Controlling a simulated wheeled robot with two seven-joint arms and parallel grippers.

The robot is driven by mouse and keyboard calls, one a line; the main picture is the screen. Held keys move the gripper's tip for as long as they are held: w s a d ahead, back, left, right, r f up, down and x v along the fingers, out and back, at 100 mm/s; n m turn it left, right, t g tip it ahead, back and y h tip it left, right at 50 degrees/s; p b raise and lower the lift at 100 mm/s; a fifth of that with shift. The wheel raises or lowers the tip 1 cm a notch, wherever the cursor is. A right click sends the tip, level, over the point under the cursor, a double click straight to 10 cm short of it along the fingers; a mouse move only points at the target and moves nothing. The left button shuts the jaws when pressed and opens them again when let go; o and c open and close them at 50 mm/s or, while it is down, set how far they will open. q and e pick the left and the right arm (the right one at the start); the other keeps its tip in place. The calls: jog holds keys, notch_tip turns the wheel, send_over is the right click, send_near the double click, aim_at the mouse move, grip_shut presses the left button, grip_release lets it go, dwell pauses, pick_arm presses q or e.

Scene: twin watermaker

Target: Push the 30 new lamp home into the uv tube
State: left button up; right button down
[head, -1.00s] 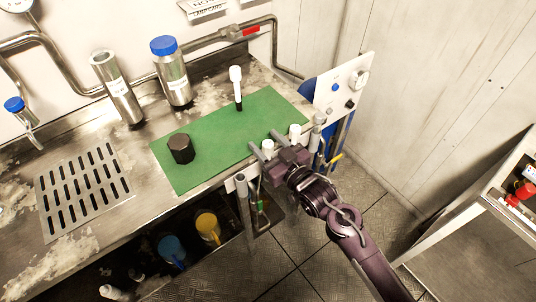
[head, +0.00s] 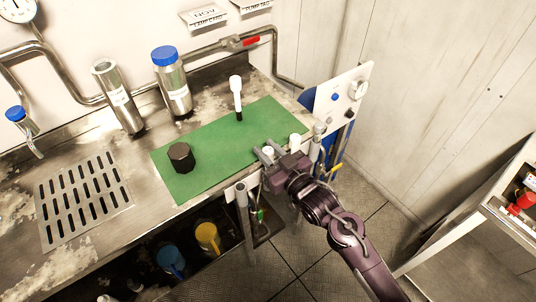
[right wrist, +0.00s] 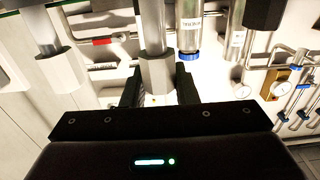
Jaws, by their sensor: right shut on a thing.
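My right gripper (head: 266,152) is at the front right edge of the green mat. It is shut on a white hex-capped piece, which I take to be the lamp (head: 268,151). The right wrist view shows its pale hex collar (right wrist: 157,75) between the black fingers, with a paler shaft (right wrist: 150,25) running away from it. A similar white-capped piece (head: 295,140) stands just right of the gripper, also in the right wrist view (right wrist: 62,72). I cannot tell which part is the uv tube, or how deep the held piece sits. My left gripper is not in view.
A white piece with a dark foot (head: 237,95) and a black hex cap (head: 181,158) stand on the green mat (head: 215,150). Steel canisters (head: 172,85) stand behind. A white panel (head: 342,95) borders the counter's right end. The mat's middle is clear.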

notch_tip(320, 180, up, 19)
jog(key=b, duration=0.1)
dwell(0.4)
